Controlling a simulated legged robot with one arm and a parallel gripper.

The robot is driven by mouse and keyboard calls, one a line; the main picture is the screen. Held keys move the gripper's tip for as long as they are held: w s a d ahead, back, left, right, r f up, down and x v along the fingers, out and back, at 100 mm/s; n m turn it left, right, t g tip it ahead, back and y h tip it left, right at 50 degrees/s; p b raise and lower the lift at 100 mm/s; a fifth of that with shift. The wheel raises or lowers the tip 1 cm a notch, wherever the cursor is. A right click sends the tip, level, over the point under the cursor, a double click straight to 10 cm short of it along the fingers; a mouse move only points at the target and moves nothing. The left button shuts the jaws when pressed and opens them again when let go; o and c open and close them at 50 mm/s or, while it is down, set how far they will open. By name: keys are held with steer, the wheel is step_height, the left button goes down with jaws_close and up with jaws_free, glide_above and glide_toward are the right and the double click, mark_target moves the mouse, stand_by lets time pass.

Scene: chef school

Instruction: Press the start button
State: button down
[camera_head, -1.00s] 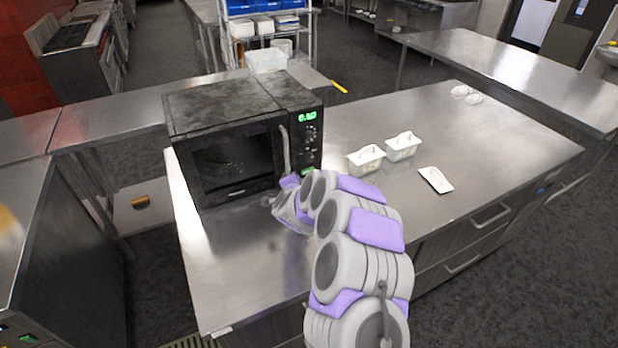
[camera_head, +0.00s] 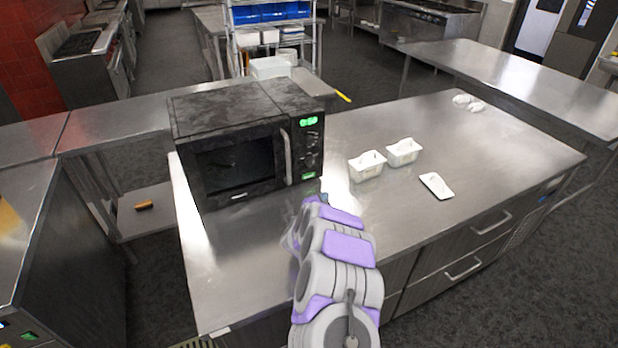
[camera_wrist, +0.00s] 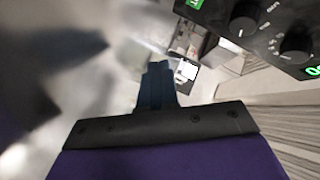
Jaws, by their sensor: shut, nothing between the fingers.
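The black microwave (camera_head: 225,112) stands on the steel counter with its door closed. Its lit green display (camera_head: 308,121) sits above the knobs on the right-hand panel, and a small green button (camera_head: 308,175) is at the panel's bottom. In the wrist view, the panel (camera_wrist: 270,35) fills the upper right, with two dark knobs and the green button (camera_wrist: 194,3) at the top edge. My gripper (camera_wrist: 158,70) is shut and empty, apart from the panel. In the head view my arm hides most of the gripper, in front of the microwave's lower right corner.
Two white containers (camera_head: 367,167) (camera_head: 404,153) and a small white tray (camera_head: 437,186) stand on the counter right of the microwave. White items (camera_head: 468,102) lie at its far right corner. The counter (camera_head: 240,265) in front of the microwave is bare.

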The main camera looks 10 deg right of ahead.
mark_target(309, 175)
steer(key=shift+w+a, duration=0.15)
steer(key=shift+w, duration=0.45)
steer(key=shift+w+a, duration=0.4)
steer(key=shift+w, duration=0.8)
steer(key=w, duration=0.1)
steer(key=w+a, duration=0.1)
steer(key=w, duration=0.1)
steer(key=shift+w+r+p, duration=0.1)
steer(key=shift+p, duration=0.25)
steer(key=shift+w+a, duration=0.35)
steer(key=shift+w, duration=0.35)
steer(key=shift+w, duration=0.1)
steer(key=shift+w, duration=0.25)
